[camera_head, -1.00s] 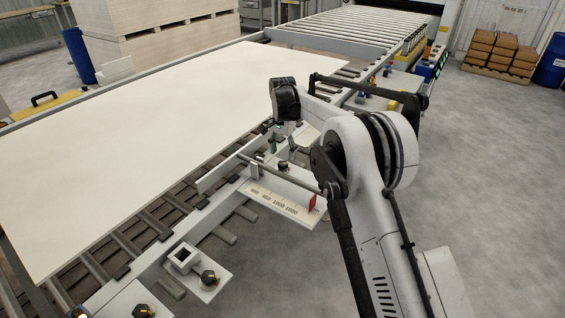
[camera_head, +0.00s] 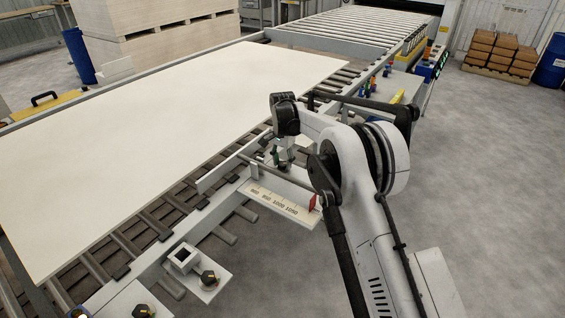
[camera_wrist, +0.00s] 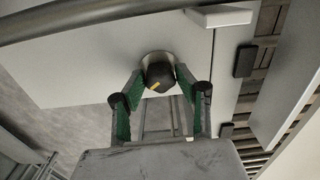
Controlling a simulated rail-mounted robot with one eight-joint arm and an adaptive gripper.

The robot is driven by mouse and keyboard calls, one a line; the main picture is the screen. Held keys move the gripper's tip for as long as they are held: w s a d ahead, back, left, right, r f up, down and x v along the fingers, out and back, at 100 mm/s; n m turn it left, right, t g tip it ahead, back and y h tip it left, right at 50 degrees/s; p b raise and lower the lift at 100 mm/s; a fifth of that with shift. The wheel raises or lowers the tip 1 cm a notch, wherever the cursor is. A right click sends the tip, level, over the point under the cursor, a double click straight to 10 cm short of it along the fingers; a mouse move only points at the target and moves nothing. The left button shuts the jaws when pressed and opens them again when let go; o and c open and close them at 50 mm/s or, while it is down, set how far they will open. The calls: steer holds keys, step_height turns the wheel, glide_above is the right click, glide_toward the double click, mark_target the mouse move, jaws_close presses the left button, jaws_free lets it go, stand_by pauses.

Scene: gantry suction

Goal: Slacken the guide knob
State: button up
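In the wrist view a round black knob (camera_wrist: 159,72) with a yellow mark sits in a round mount on a pale plate (camera_wrist: 85,62). My gripper (camera_wrist: 159,71) has its two green-padded fingers on either side of the knob, tips close to it. The fingers look open, with a narrow gap at each side; I see no clear grip. In the head view my gripper (camera_head: 283,152) is low over the guide plate (camera_head: 262,194), which has a printed scale and a red pointer (camera_head: 312,203). The knob there is hard to make out beside my gripper.
A large white panel (camera_head: 150,130) lies on the roller conveyor, left of my arm. A guide bar (camera_wrist: 90,18) crosses the top of the wrist view. Another black knob (camera_head: 209,278) stands on a front bracket.

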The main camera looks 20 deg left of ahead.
steer(key=shift+c, duration=0.8)
steer(key=shift+n+b, duration=0.35)
steer(key=shift+n, duration=0.15)
steer(key=shift+n+b, duration=0.6)
steer(key=shift+n, duration=0.3)
steer(key=shift+n+b, duration=0.85)
steer(key=shift+n, duration=1.35)
steer(key=o, duration=1.1)
steer(key=shift+o, duration=0.2)
steer(key=shift+r, duration=0.1)
